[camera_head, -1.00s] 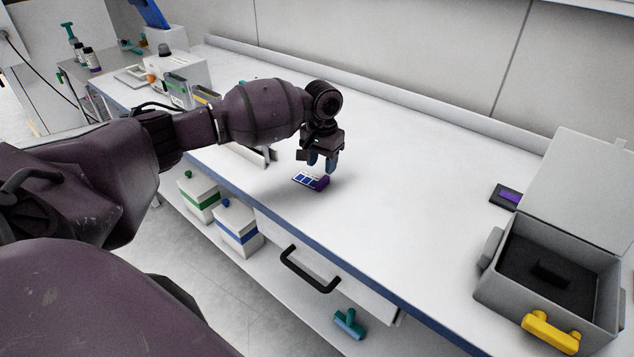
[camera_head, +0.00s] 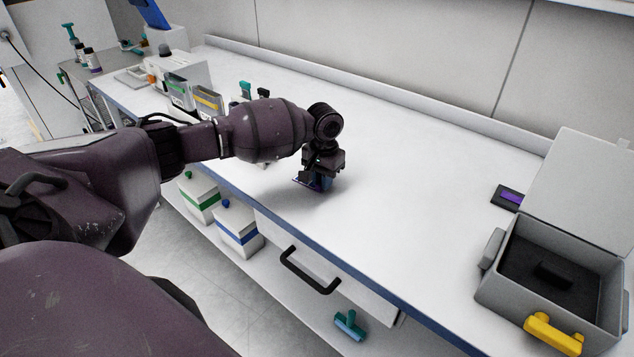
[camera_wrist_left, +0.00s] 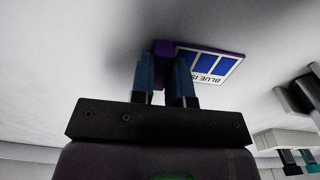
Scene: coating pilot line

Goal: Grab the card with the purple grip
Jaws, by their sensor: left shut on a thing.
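The card (camera_wrist_left: 222,68) is white with blue panels, dark printed letters and a purple border. Its purple grip (camera_wrist_left: 163,47) sits between the blue fingers of my left gripper (camera_wrist_left: 167,72) in the left wrist view. The left gripper is shut on the grip, with the card sticking out to the right there. In the head view my left gripper (camera_head: 321,183) points down at the bench top, and the card is mostly hidden behind its fingers. I cannot tell whether the card touches the bench. My right gripper is not in view.
An open grey box (camera_head: 490,283) with a yellow latch (camera_head: 553,333) stands at the right. A dark pad with a purple patch (camera_head: 511,196) lies beside it. Small holders (camera_head: 207,100) stand behind my left arm. The bench middle (camera_head: 400,190) is clear.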

